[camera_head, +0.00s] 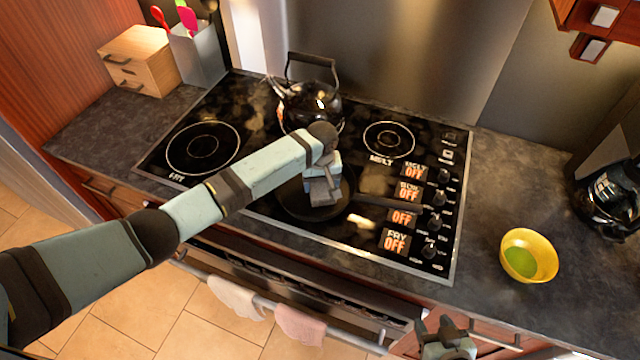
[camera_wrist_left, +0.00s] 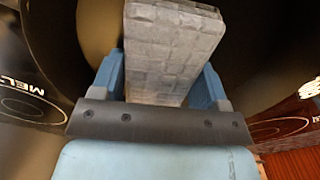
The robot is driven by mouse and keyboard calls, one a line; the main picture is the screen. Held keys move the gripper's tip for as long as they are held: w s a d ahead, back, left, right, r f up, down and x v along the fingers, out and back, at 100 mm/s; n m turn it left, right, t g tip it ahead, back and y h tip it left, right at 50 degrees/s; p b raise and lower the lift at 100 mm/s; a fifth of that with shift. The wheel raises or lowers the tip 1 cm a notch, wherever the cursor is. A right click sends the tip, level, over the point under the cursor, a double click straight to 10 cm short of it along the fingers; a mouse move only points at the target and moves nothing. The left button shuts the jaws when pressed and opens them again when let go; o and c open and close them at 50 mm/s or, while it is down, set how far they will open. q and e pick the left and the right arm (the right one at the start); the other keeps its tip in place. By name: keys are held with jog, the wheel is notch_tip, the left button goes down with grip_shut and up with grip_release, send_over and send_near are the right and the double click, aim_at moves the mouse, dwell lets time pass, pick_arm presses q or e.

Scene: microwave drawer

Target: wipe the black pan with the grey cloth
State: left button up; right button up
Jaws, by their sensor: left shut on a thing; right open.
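The black pan (camera_head: 292,202) sits on the front part of the cooktop, with its handle pointing right. My left gripper (camera_head: 322,180) reaches down over the pan. In the left wrist view its blue fingers are shut on the grey cloth (camera_wrist_left: 172,50), a thick block with a quilted surface. The cloth (camera_head: 322,194) also shows in the head view, low inside the pan's outline; I cannot tell whether it touches the pan. My arm and gripper hide part of the pan. My right gripper (camera_head: 445,328) is open and empty at the bottom edge, in front of the counter.
A shiny kettle (camera_head: 308,103) stands behind the pan. A yellow bowl (camera_head: 542,245) is on the right counter, with a dark glossy appliance (camera_head: 610,195) beyond it. A utensil holder (camera_head: 197,55) and wooden box (camera_head: 140,60) stand back left. Towels (camera_head: 300,325) hang on the oven rail.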

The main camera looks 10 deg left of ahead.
pick_arm(q)
jog(key=shift+s+a+p, duration=0.15)
jog(key=shift+s+p, duration=0.15)
jog(key=shift+s, duration=0.4)
jog(key=shift+s+a+p, duration=0.15)
jog(key=shift+s+p, duration=0.1)
jog(key=shift+s, duration=0.4)
jog(key=shift+w+d+f+b, duration=0.1)
jog(key=shift+w+b, duration=0.2)
jog(key=shift+w, duration=0.1)
jog(key=shift+w+d+b, duration=0.2)
jog(key=shift+w+b, duration=0.2)
jog(key=shift+w, duration=0.6)
